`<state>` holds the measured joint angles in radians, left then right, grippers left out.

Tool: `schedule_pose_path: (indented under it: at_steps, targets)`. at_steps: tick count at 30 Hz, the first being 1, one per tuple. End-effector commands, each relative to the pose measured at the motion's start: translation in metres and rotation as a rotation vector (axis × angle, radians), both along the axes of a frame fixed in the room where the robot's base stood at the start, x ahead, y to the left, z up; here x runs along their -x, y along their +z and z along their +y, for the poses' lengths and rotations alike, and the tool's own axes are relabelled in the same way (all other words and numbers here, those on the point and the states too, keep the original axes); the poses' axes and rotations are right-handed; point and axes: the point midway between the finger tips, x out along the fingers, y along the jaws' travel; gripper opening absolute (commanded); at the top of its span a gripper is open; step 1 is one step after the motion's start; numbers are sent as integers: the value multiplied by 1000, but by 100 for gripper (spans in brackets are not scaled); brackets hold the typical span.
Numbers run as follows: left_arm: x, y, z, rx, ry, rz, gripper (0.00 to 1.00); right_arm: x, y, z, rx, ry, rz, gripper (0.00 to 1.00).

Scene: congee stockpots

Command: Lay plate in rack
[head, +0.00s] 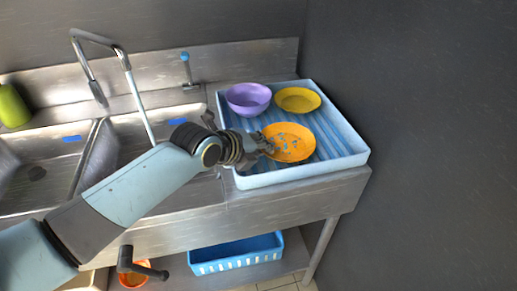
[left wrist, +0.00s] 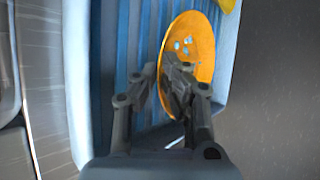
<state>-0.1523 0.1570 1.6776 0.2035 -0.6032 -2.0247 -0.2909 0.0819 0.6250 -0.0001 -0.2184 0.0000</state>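The orange plate (head: 291,143), with blue-grey patches on its face, is in the front part of the light-blue ribbed rack tray (head: 345,157). My left gripper (head: 266,144) is at its left edge. In the left wrist view the plate (left wrist: 204,46) stands at a slant to the camera, with the fingers (left wrist: 165,72) on either side of its near rim. The fingers look closed on that rim. Whether the plate's underside touches the tray is hidden. My right gripper is not in view.
A purple bowl (head: 248,98) and a yellow plate (head: 297,99) sit at the back of the tray. A steel sink with a tall faucet (head: 121,57) lies to the left. A dark wall (head: 430,120) rises close on the right. A blue basket (head: 238,254) is below the counter.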

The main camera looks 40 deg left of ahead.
Motion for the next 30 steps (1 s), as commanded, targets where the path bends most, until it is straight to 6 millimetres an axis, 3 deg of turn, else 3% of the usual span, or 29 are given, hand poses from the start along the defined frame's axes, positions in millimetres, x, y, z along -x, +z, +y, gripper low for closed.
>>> schedule_pose_path:
  at_steps: [5, 6, 8, 18, 30]
  targets:
    - [0, -3, 0, 0, 0, 0, 0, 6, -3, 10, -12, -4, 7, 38]
    - [0, -3, 0, 0, 0, 0, 9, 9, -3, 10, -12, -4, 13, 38]
    - [0, -2, 0, 0, 0, 0, 15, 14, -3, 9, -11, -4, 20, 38]
    - [1, 3, 0, 0, 0, 0, 15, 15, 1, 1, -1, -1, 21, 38]
    - [66, 50, 4, -2, -2, 0, 15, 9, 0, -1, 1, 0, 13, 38]
